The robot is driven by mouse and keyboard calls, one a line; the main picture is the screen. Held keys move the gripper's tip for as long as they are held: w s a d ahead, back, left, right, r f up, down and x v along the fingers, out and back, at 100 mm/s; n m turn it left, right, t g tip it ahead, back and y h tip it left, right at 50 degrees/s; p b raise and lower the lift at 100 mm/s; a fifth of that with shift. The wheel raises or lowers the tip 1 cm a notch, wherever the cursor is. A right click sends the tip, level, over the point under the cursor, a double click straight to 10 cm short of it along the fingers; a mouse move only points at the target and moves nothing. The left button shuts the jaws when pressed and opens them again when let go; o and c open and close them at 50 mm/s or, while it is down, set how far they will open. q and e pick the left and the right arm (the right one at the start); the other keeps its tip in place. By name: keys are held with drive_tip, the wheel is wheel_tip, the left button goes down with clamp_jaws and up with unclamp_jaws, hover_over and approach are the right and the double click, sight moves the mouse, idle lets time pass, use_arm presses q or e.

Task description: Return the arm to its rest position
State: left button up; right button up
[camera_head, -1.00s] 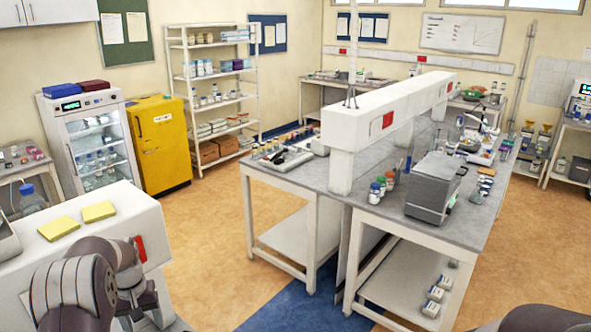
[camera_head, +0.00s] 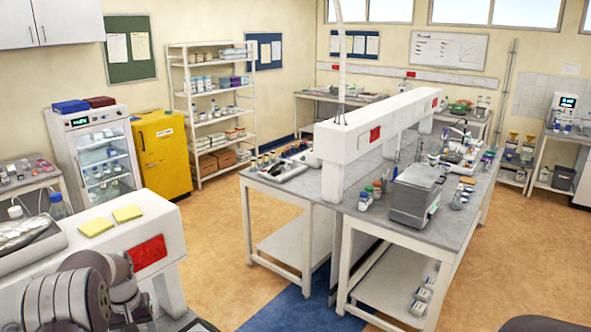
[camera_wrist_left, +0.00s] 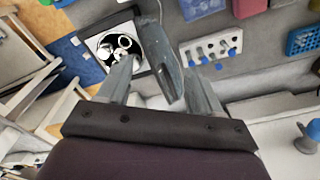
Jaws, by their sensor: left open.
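My left arm (camera_head: 85,295) comes in at the lower left of the head view, in front of the white-topped bench there. Its gripper cannot be made out in that view. In the left wrist view my left gripper (camera_wrist_left: 160,85) has its two fingers spread. A grey metallic piece (camera_wrist_left: 158,50) shows between and beyond the fingers; I cannot tell what it is or whether it touches them. My right gripper is not in view.
The left wrist view shows a black square device (camera_wrist_left: 115,43), a rack of blue-capped tubes (camera_wrist_left: 211,48) and a blue rack (camera_wrist_left: 303,40). In the head view, two yellow pads (camera_head: 96,227) lie on the left bench. The orange floor (camera_head: 225,235) before the centre bench is clear.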

use_arm(q)
drive_tip(key=shift+s+d+f, duration=0.2)
drive_tip(key=shift+s+f, duration=0.2)
drive_tip(key=shift+s, duration=0.05)
drive_tip(key=shift+s+d+f, duration=0.15)
drive_tip(key=shift+s+f, duration=0.25)
drive_tip(key=shift+s, duration=0.05)
drive_tip(key=s+d+f+m+b, duration=0.2)
drive_tip(key=s+d+f+b, duration=0.5)
drive_tip(key=s+d+b, duration=0.2)
drive_tip(key=s+d+f+m+b, duration=0.2)
drive_tip(key=s+d+f+b, duration=0.5)
drive_tip(key=s+d+b, duration=0.2)
drive_tip(key=shift+s+f+m+t+b, duration=0.2)
drive_tip(key=shift+s+m+t+b, duration=0.15)
drive_tip(key=shift+s+b, duration=0.75)
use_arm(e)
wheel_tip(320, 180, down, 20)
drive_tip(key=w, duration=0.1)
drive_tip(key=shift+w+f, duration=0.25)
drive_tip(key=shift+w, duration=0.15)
use_arm(q)
drive_tip(key=shift+w+d, duration=0.1)
drive_tip(key=shift+d, duration=0.05)
